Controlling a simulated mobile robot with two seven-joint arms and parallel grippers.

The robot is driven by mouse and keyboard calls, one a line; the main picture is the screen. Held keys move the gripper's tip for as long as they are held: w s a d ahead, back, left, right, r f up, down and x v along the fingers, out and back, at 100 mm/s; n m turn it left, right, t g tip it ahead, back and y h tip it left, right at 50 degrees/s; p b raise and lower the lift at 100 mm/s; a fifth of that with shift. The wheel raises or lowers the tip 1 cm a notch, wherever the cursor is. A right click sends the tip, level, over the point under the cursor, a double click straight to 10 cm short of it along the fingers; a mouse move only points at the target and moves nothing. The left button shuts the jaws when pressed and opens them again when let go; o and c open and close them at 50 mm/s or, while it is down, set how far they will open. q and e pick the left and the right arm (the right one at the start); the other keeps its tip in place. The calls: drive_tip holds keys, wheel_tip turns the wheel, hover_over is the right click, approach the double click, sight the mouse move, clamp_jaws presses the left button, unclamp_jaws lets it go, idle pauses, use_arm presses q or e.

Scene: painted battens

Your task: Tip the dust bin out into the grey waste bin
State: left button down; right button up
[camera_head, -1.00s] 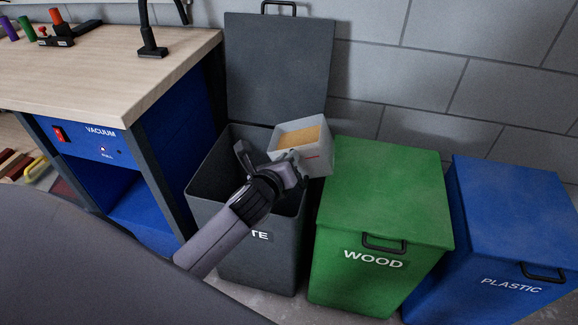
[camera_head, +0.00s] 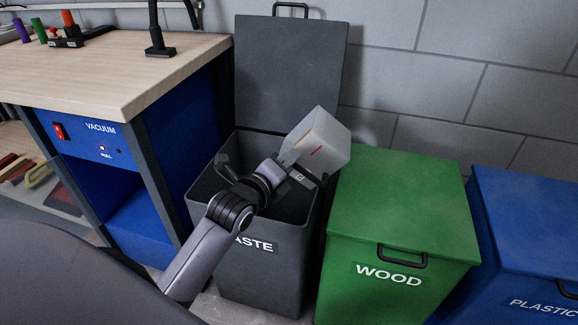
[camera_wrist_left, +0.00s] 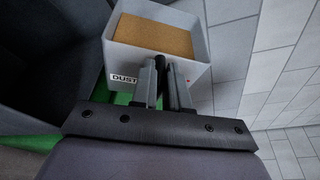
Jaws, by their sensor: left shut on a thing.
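The dust bin (camera_head: 319,144) is a small light grey box with a red mark, tilted above the right side of the waste bin. My left gripper (camera_head: 290,170) is shut on its wall. In the left wrist view the dust bin (camera_wrist_left: 200,48) shows its DUST label and tan dust inside, with the gripper (camera_wrist_left: 163,72) on its near wall. The grey waste bin (camera_head: 262,265) stands with its lid (camera_head: 290,75) up against the wall; my arm hides part of its opening. My right gripper is not in view.
A green WOOD bin (camera_head: 400,215) with a closed lid stands close on the right of the waste bin, and a blue PLASTIC bin (camera_head: 530,220) stands beyond it. A workbench (camera_head: 110,75) with a blue vacuum cabinet (camera_head: 85,132) is on the left.

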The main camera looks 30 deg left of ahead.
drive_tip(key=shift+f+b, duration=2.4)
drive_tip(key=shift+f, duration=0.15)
use_arm(q)
drive_tip(key=s+a+f+n+t+y+b, duration=0.2)
drive_tip(key=a+f+n+t+b, duration=0.2)
drive_tip(key=n, duration=1.2)
drive_tip(key=a+f+b, duration=0.1)
drive_tip(key=a+b, duration=0.1)
drive_tip(key=a, duration=0.1)
drive_tip(key=shift+s+a+f+t+y+b, duration=0.2)
drive_tip(key=shift+s+a+t+y+b, duration=0.05)
drive_tip(key=shift+s+t+y+b, duration=0.05)
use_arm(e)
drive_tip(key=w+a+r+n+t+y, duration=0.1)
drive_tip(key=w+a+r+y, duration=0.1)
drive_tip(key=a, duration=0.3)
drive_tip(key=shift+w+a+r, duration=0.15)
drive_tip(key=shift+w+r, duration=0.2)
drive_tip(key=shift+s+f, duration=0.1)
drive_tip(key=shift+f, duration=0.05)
